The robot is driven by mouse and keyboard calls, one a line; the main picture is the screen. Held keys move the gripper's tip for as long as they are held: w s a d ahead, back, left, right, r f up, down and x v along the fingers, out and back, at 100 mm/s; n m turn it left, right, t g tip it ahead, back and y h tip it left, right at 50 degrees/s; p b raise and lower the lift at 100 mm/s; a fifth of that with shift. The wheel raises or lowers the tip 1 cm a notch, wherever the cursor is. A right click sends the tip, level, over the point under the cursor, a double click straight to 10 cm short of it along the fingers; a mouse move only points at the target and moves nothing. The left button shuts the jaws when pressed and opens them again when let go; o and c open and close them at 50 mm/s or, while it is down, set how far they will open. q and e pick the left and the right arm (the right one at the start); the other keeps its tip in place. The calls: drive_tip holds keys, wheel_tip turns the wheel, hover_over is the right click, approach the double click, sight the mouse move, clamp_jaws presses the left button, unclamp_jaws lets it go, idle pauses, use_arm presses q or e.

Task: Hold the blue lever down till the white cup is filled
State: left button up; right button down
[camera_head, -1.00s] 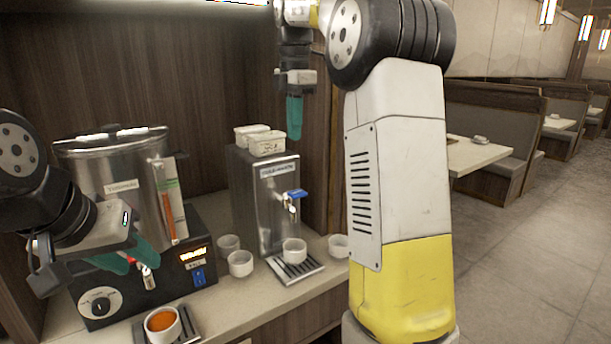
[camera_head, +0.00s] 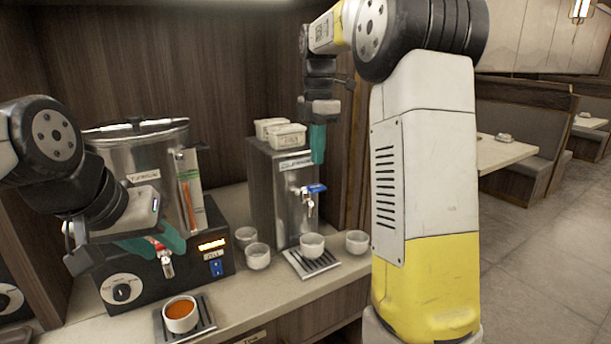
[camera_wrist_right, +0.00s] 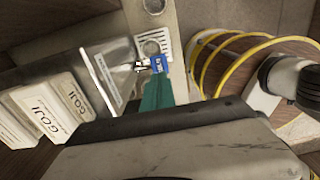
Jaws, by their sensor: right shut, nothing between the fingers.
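The blue lever (camera_head: 316,188) sticks out from the front of the steel dispenser (camera_head: 283,205). The white cup (camera_head: 312,246) stands upright under its spout on a drip tray (camera_head: 320,264); its fill level cannot be made out. My right gripper (camera_head: 317,158) is shut and empty, pointing down just above the lever. In the right wrist view its teal fingers (camera_wrist_right: 157,92) reach toward the blue lever (camera_wrist_right: 160,64); I cannot tell whether they touch.
A steel urn (camera_head: 140,170) stands on a black heated base at left. A cup of orange sauce (camera_head: 181,314) sits on a tray before it. Spare white cups (camera_head: 258,256) flank the drip tray. White tubs (camera_head: 287,136) sit on the dispenser.

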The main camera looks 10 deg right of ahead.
sight(318, 187)
wheel_tip(318, 187, down, 6)
drive_tip(key=shift+f, duration=0.1)
idle(0.4)
drive_tip(key=shift+s+d+f+t+y, duration=0.2)
drive_tip(key=shift+s+f+t+y, duration=0.2)
drive_tip(key=shift+t, duration=0.3)
drive_tip(key=shift+s+f+t, duration=0.25)
drive_tip(key=shift+f+t, duration=0.35)
drive_tip(key=shift+t, duration=0.1)
drive_tip(key=shift+r, duration=0.1)
idle(2.5)
drive_tip(key=shift+r, duration=0.75)
